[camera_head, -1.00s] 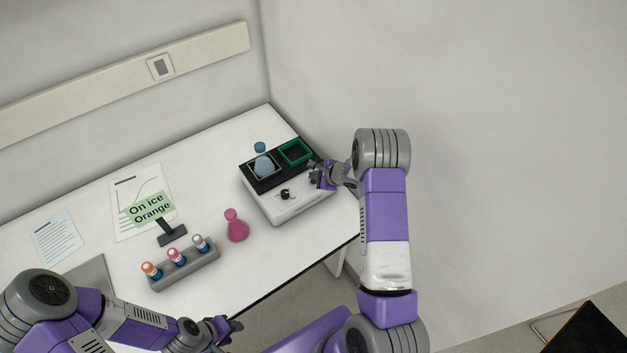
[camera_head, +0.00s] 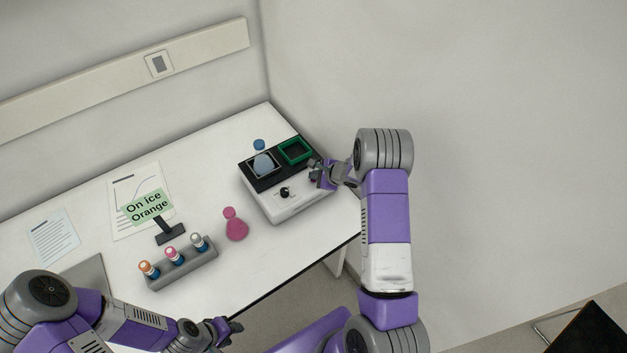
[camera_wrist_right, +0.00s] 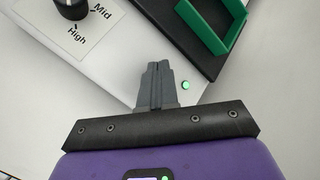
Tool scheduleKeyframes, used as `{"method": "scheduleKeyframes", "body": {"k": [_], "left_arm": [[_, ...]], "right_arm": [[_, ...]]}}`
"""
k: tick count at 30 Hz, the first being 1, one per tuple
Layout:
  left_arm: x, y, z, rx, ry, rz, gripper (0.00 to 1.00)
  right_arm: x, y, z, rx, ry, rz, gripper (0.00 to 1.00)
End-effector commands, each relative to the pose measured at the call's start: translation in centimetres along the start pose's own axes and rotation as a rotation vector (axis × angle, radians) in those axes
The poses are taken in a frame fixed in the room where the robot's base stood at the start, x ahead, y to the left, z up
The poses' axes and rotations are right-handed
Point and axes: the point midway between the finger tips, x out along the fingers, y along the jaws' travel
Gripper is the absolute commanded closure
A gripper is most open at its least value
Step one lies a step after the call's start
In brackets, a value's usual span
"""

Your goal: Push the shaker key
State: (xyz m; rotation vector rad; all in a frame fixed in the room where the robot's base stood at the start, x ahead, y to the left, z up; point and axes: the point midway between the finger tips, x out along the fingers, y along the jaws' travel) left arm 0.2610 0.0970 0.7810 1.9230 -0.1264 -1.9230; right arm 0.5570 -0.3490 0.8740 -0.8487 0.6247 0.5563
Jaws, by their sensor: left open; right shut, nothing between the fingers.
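The shaker (camera_head: 296,207) is a white box with a black top at the back right of the table; it also shows in the wrist view (camera_wrist_right: 125,48). A small round key (camera_wrist_right: 186,86), lit green, sits on its white front panel. My right gripper (camera_head: 314,172) is over the right end of the panel. In the wrist view its fingers (camera_wrist_right: 157,68) are shut and empty, with the tips to the left of the key. I cannot tell whether they touch the panel. My left gripper (camera_head: 237,326) is open and empty off the table's front edge.
A black knob (camera_head: 285,192) stands on the panel. A blue flask (camera_head: 263,164) and a green frame (camera_head: 295,150) are on top. A pink flask (camera_head: 236,230), a tube rack (camera_head: 184,266) and an "On ice Orange" sign (camera_head: 147,206) stand left. The wall is close behind.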

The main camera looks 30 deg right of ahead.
Motion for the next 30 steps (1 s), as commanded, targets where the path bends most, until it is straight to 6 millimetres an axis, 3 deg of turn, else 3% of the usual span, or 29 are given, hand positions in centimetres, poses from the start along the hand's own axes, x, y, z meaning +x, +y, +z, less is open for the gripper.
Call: {"method": "scheduleKeyframes", "body": {"k": [25,30], "left_arm": [[0.1,-0.1,0.0,0.000,0.000,0.000,0.57],[-0.4,0.2,0.0,0.000,0.000,0.000,0.57]], "right_arm": [[-0.6,-0.4,0.5,-0.001,0.000,0.001,1.00],[-1.5,-1.1,1.1,0.000,-0.001,-0.001,1.00]]}}
